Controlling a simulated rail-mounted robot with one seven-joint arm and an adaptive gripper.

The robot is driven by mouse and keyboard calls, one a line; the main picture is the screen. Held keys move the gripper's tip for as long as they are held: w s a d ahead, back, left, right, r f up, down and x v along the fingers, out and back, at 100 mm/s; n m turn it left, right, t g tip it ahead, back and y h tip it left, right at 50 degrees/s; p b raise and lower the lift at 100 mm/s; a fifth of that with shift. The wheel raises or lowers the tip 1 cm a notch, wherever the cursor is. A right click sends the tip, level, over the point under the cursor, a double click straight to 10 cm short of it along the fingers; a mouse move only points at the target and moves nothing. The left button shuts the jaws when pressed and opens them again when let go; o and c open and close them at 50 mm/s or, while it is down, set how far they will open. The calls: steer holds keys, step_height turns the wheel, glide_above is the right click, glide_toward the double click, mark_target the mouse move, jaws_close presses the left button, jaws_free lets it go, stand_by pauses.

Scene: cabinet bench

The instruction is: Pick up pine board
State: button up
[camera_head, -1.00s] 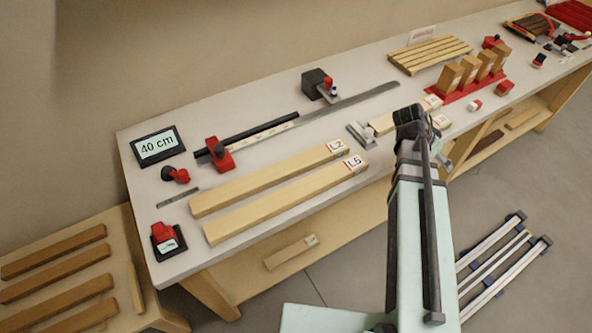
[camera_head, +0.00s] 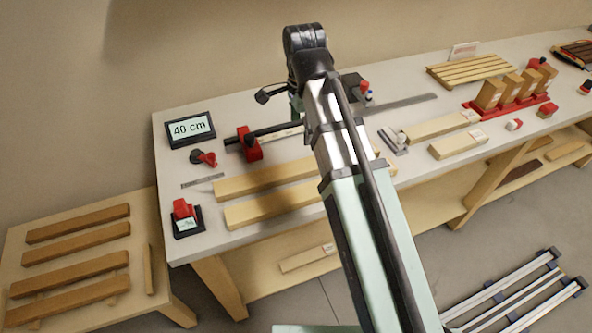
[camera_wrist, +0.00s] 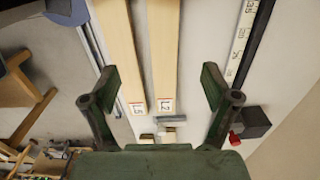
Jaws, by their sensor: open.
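Two long, light pine boards lie side by side on the bench. In the head view, the back board (camera_head: 262,180) and the front board (camera_head: 272,207) are partly hidden by my arm. In the wrist view, their ends carry the labels L2 on one board (camera_wrist: 163,50) and L5 on the other (camera_wrist: 120,45). My gripper (camera_wrist: 158,82) is open and empty, its fingers on either side of the two boards' labelled ends in the picture, apparently above them. In the head view its fingers are mostly hidden behind my wrist.
Shorter light boards (camera_head: 443,126) lie right of my arm. A red-clamped black rail (camera_head: 249,143), a "40 cm" display (camera_head: 191,129) and a red device (camera_head: 187,218) stand at the left. A side table (camera_head: 75,262) holds several brown boards. A slatted rack (camera_head: 470,70) is at the back right.

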steer(key=p, duration=0.2)
glide_above(300, 166)
steer(key=f, duration=1)
steer(key=shift+s+d+f, duration=0.1)
steer(key=shift+s+d, duration=0.1)
steer(key=shift+s, duration=0.05)
steer(key=shift+w+a+f+p, duration=0.15)
steer(key=shift+f+p, duration=0.25)
steer(key=shift+f, duration=1)
steer(key=shift+w+f+p, duration=0.1)
steer(key=shift+f+p, duration=0.25)
steer(key=shift+f, duration=1)
steer(key=c, duration=1.6)
